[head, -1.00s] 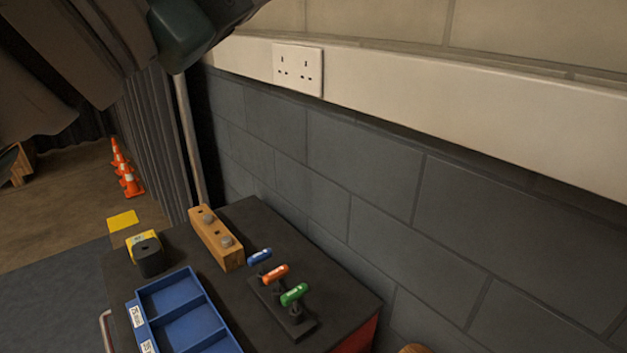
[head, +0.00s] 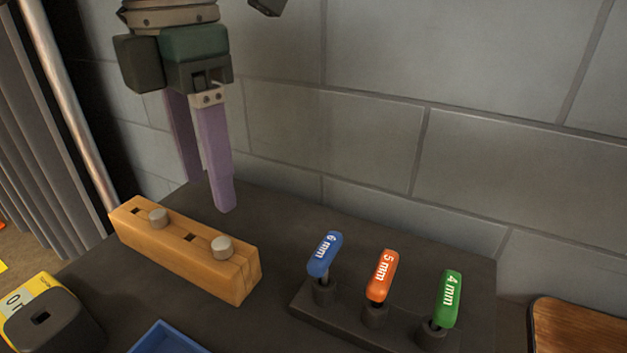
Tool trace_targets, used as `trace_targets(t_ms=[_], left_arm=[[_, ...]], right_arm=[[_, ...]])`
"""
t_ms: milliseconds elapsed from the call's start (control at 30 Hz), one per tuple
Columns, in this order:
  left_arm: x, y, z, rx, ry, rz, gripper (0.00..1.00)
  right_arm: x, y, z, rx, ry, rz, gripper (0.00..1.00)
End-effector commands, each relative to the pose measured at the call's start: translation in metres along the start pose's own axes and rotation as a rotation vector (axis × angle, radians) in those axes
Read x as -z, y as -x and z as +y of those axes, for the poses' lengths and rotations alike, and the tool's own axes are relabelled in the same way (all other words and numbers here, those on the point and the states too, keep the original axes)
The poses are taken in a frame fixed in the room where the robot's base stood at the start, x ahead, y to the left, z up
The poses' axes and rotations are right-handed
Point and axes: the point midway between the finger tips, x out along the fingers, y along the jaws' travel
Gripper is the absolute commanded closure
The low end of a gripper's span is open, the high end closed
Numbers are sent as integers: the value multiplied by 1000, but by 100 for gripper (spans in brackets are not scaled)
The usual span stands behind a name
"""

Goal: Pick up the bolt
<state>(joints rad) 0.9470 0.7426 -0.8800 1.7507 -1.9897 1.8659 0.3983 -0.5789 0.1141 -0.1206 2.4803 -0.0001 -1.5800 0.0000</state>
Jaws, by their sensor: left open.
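Two bolts with round grey heads stand in the wooden block on the dark bench top, one near the block's far left end (head: 158,218) and one nearer its right end (head: 222,247). The wooden block (head: 200,275) also has small square holes in its top. My left gripper (head: 208,196) points down with its two purple fingers apart and nothing between them. Its fingertips are behind the block, near the wall, apart from both bolts. My right gripper is not in view.
A rack (head: 345,318) holds blue, orange and green handled tools marked 6 mm, 5 mm and 4 mm. A blue tray (head: 165,340) and a black-and-yellow box (head: 50,318) are in front. A grey block wall (head: 400,150) stands behind.

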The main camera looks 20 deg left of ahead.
Motion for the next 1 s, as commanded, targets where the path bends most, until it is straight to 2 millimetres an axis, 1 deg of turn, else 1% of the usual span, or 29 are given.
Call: trace_targets(t_ms=[33, 100, 267, 533, 633, 867, 1000], left_arm=[[1, -9, -1, 3, 0, 4, 39], [0, -18, -1, 4, 0, 3, 39], [1, -32, -1, 5, -2, 1, 39], [3, -72, 1, 7, -2, 0, 39], [2, -78, 2, 6, -4, -1, 39], [2, -78, 2, 6, -4, -2, 40], [2, -78, 2, 6, -4, -2, 56]], right_arm=[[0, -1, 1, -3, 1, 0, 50], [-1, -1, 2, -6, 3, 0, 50], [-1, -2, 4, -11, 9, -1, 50], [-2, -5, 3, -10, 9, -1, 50], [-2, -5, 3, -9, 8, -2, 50], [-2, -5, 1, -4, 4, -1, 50], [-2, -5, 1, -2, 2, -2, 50]])
